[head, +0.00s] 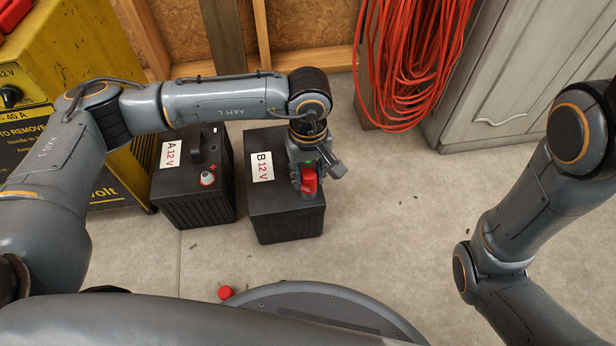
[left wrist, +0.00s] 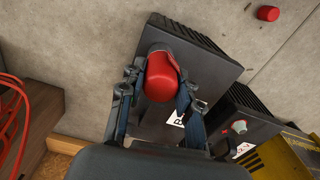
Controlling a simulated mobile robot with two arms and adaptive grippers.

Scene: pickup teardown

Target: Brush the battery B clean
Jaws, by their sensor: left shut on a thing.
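Battery B (head: 284,222), a black box with a white "B 12 V" label (head: 262,167), stands upright on the floor; it also shows in the left wrist view (left wrist: 212,68). My left gripper (head: 304,178) is over the right part of its top, pointing down. It is shut on a red rounded cylinder, which I take for the brush (head: 309,181); this shows between the fingers in the left wrist view (left wrist: 161,80). The gripper and brush hide the terminal beneath, so I cannot tell whether they touch. My right gripper is out of view; only its arm shows.
Battery A (head: 195,206) stands close on the left, with an exposed terminal (head: 207,178). A small red cap (head: 225,292) lies on the floor. A yellow charger (head: 85,55) stands left, a red cable coil (head: 405,60) hangs behind. Floor right of battery B is clear apart from specks.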

